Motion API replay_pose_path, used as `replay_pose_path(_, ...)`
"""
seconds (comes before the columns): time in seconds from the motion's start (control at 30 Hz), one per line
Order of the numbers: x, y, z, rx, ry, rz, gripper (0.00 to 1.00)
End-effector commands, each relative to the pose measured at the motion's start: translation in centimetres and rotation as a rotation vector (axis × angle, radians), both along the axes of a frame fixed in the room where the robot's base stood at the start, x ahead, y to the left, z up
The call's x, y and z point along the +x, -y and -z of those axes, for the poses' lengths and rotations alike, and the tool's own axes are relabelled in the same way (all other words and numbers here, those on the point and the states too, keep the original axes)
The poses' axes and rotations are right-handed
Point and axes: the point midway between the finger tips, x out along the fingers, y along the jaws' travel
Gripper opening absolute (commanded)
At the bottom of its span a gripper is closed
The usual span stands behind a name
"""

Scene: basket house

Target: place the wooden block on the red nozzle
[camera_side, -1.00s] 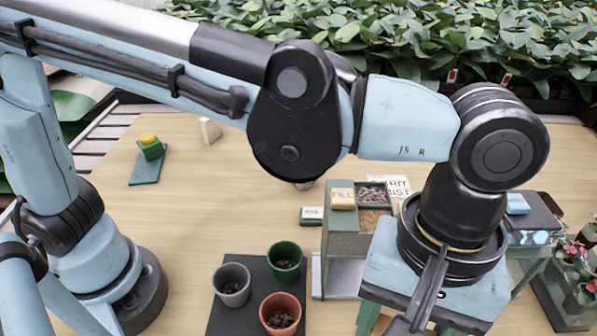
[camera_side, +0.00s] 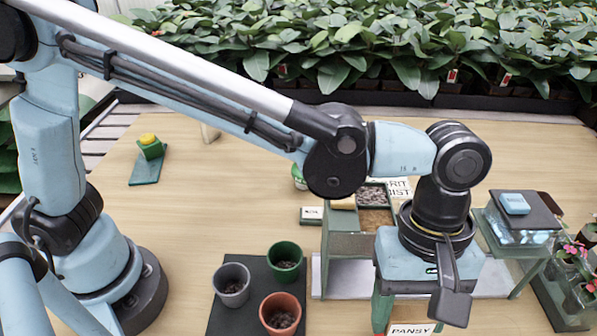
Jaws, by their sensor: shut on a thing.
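My gripper (camera_side: 410,312) is at the bottom right of the side view, pointing down, with a light blue body and green fingers. It is shut on the wooden block (camera_side: 411,329), of which only the upper part with a white "PANSY" label shows at the bottom edge. The fingertips and the block's lower part are cut off by the frame. I cannot make out a red nozzle; it may be hidden behind my arm or outside the view.
A green-grey stand (camera_side: 348,243) is left of my gripper. Grey (camera_side: 232,284), green (camera_side: 285,262) and terracotta (camera_side: 279,313) pots stand on a dark mat. A glass-sided box (camera_side: 520,240) and potted flowers (camera_side: 585,280) are at the right. The table's middle left is clear.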

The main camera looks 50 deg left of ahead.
Motion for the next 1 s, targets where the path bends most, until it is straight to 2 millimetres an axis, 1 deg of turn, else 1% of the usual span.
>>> replay_pose_path(0.03,0.7,-0.1,0.4,0.0,0.0,-0.003,0.27)
replay_pose_path(0.13,1.3,-0.2,0.8,0.0,0.0,0.0,0.27)
replay_pose_path(0.27,1.4,-0.2,1.7,0.0,0.0,0.001,0.27)
replay_pose_path(0.4,1.4,-0.2,3.7,0.0,0.0,0.001,0.27)
replay_pose_path(0.5,1.4,-0.2,4.6,0.0,0.0,0.001,0.27)
replay_pose_path(0.93,1.4,-0.2,5.2,0.0,0.0,0.001,0.27)
replay_pose_path(0.97,1.4,-0.2,5.2,0.0,0.0,0.001,0.64)
replay_pose_path(1.0,1.4,-0.2,5.2,0.0,0.0,0.001,0.7)
